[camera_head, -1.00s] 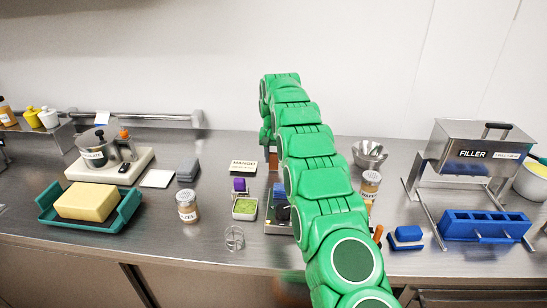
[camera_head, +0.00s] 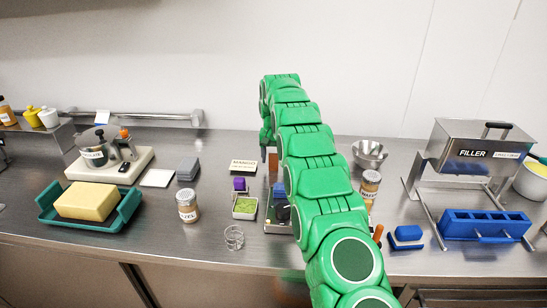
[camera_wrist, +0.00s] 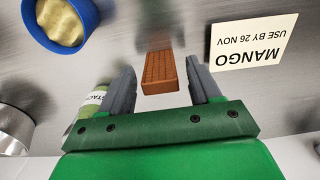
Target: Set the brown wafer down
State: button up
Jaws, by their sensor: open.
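The brown wafer (camera_wrist: 160,70) is a small ridged block in the wrist view, between the two grey fingers of my gripper (camera_wrist: 163,82). The fingers are open, with a visible gap on each side of the wafer. It appears to stand on the steel counter, though its contact with the surface is hard to see. In the head view a sliver of the brown wafer (camera_head: 272,160) shows left of my green arm, below the wrist. My arm hides most of that spot there.
A MANGO card (camera_wrist: 252,40) lies close to the wafer; it also shows in the head view (camera_head: 243,166). The wrist view shows a blue bowl (camera_wrist: 84,38) and a partly hidden jar (camera_wrist: 92,101). A steel bowl (camera_head: 369,153) stands right of my arm.

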aim_at(274, 154)
jog(key=shift+r, duration=3.8)
